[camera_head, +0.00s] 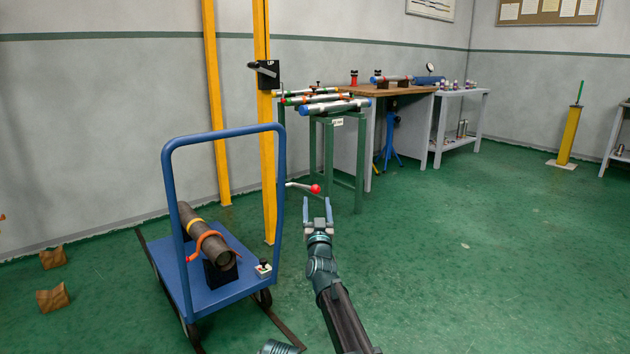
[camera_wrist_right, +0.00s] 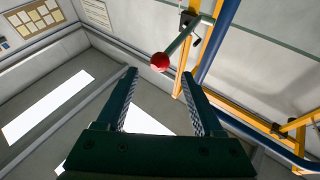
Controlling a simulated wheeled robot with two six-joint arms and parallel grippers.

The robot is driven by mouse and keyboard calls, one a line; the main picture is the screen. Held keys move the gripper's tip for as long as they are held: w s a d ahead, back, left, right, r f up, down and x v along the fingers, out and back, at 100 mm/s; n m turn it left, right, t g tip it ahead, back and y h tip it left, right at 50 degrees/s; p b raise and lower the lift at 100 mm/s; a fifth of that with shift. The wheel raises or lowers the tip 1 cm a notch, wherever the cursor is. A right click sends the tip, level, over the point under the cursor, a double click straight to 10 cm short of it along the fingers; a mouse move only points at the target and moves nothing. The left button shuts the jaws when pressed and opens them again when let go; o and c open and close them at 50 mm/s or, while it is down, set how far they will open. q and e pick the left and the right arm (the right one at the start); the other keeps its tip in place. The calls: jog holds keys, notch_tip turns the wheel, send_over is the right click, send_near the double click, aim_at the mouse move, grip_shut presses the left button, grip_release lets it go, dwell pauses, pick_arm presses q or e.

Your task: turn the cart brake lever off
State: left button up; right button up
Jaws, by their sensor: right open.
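The blue cart (camera_head: 212,291) stands at the left, with a tall blue push handle (camera_head: 167,185). A pale rod with a red ball knob (camera_head: 315,188) sticks out to the right beside the handle's right upright; it looks like the brake lever. My right gripper (camera_head: 317,201) is open and empty, its fingertips just short of the knob in the head view. In the right wrist view, the red knob (camera_wrist_right: 160,61) shows beyond the fingertips, between the two fingers, clear of both. The rod's mounting is hard to make out. My left gripper does not show.
A dark pipe (camera_head: 205,235) with an orange strap lies on the cart. A yellow post (camera_head: 264,150) with a black box marked UP (camera_head: 265,74) stands behind. A green rack (camera_head: 340,160) holds several pipes. The floor to the right is clear.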

aim_at(305, 187)
jog(key=p+x, duration=0.3)
jog(key=x, duration=0.7)
jog(key=shift+s, duration=0.1)
grip_shut()
jog(key=shift+d+r, duration=0.1)
dwell(0.9)
